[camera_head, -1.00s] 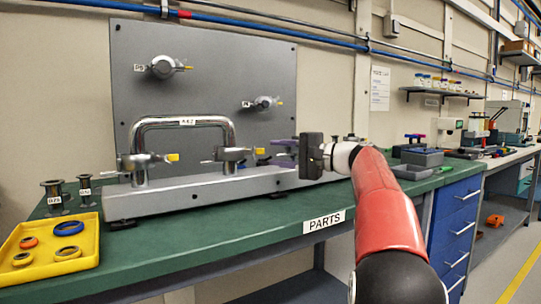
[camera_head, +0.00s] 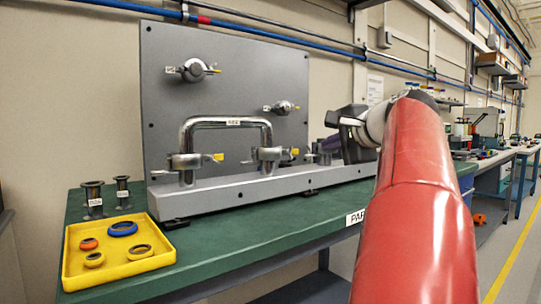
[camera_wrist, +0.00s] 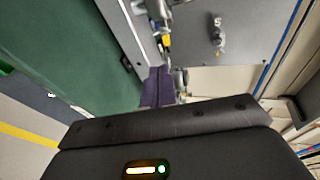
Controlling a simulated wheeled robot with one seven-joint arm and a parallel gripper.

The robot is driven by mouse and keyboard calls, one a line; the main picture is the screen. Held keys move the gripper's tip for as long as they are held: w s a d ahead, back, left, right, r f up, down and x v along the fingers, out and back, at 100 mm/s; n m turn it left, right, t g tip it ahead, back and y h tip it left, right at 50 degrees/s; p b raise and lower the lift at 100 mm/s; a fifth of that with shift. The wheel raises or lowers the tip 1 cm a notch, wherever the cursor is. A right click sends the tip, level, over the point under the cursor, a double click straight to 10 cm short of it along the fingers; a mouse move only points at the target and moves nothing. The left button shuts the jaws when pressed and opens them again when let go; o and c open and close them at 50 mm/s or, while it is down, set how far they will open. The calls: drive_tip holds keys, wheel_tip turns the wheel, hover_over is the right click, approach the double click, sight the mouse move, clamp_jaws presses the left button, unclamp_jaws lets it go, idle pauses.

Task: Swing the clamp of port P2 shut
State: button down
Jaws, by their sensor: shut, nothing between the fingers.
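A grey rail (camera_head: 235,192) on the green bench carries metal clamps. The left clamp (camera_head: 186,163) and middle clamp (camera_head: 268,156) sit at the feet of a chrome U-shaped pipe (camera_head: 190,128), each with a yellow tab. A third metal fitting (camera_head: 311,157) is partly hidden beside my gripper. I cannot read which port is P2. My gripper (camera_head: 331,143) has purple fingers, shut and empty, over the rail's right part. In the wrist view the fingers (camera_wrist: 157,88) lie beside a metal fitting (camera_wrist: 180,80); contact is unclear. A yellow-tabbed clamp (camera_wrist: 156,12) is farther up.
A grey upright panel (camera_head: 225,90) behind the rail holds two more ports, left (camera_head: 194,70) and right (camera_head: 283,107). A yellow tray (camera_head: 160,262) with several rings and two dark flanged pieces (camera_head: 93,200) occupy the bench's left end. The front strip of bench (camera_head: 260,225) is clear.

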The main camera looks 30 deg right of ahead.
sight(296, 153)
drive_tip(key=p+x, duration=0.1)
drive_tip(key=x, duration=0.3)
drive_tip(key=p+x, duration=0.1)
drive_tip(key=x, duration=0.3)
drive_tip(key=r+p+x, duration=0.1)
drive_tip(key=x, duration=0.4)
drive_tip(key=shift+w+d, duration=0.25)
drive_tip(key=shift+d, duration=0.15)
